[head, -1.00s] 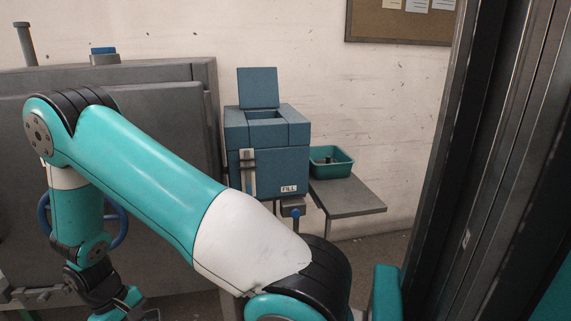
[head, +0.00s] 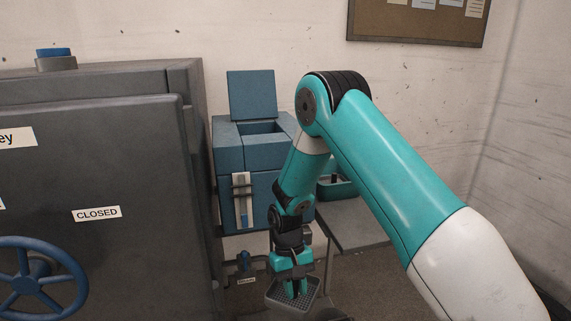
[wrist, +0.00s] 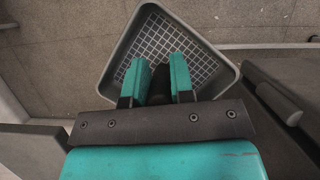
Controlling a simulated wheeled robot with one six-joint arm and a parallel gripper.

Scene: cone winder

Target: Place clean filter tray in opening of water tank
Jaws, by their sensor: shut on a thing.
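The filter tray (head: 303,293) is a small grey square tray with a grid floor, held low in front of the blue water tank (head: 272,190). In the wrist view the filter tray (wrist: 196,42) looks clear of debris. My gripper (head: 295,284) is shut on the tray's dark central handle (wrist: 159,84), with a teal finger on each side of it in the wrist view (wrist: 156,75). The tank's lid (head: 251,95) stands open at the back, and the opening (head: 262,129) shows in its top. The tray is below and in front of the tank, apart from it.
A green basin (head: 338,188) sits on the grey side shelf (head: 350,226) right of the tank, partly hidden by my arm. A grey cabinet marked CLOSED (head: 130,240) with a blue handwheel (head: 32,280) stands at the left.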

